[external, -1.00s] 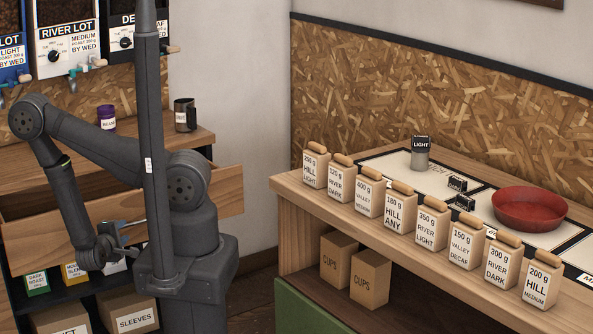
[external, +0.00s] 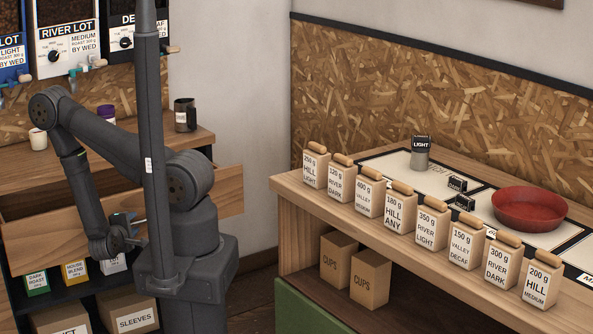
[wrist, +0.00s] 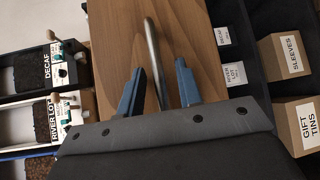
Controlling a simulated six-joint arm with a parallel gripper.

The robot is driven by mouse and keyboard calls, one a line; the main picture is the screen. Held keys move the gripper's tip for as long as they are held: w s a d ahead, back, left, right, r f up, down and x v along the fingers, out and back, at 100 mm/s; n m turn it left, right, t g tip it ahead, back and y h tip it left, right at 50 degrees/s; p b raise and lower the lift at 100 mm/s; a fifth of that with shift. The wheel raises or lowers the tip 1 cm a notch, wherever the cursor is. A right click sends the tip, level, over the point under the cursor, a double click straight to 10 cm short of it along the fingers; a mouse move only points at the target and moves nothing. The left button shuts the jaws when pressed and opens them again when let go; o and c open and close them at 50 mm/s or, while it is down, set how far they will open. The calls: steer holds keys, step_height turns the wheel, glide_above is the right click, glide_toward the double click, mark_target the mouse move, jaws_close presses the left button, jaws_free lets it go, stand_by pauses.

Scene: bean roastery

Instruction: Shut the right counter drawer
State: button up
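The right counter drawer (external: 50,229) stands pulled out from the counter at the left in the external view, with its dark inside showing above the wooden front. In the wrist view the same wooden front (wrist: 188,28) fills the upper middle, with a metal bar handle (wrist: 154,55) on it. My gripper (wrist: 160,88) is at the handle, its two blue fingers apart on either side of the bar with gaps showing. In the external view my gripper (external: 124,221) is in front of the drawer front, partly hidden by my arm. I cannot tell whether it touches the front.
Cups, including a dark one (external: 185,115), stand on the counter top above. The other bench (external: 400,235) with several bags stands apart on the right.

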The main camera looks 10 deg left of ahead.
jaws_close()
steer(key=w+a, duration=1.5)
steer(key=shift+w+a, duration=0.35)
steer(key=shift+a, duration=0.05)
steer(key=shift+w+a+r, duration=0.1)
steer(key=shift+w+a, duration=0.1)
jaws_free()
steer(key=shift+a, duration=0.1)
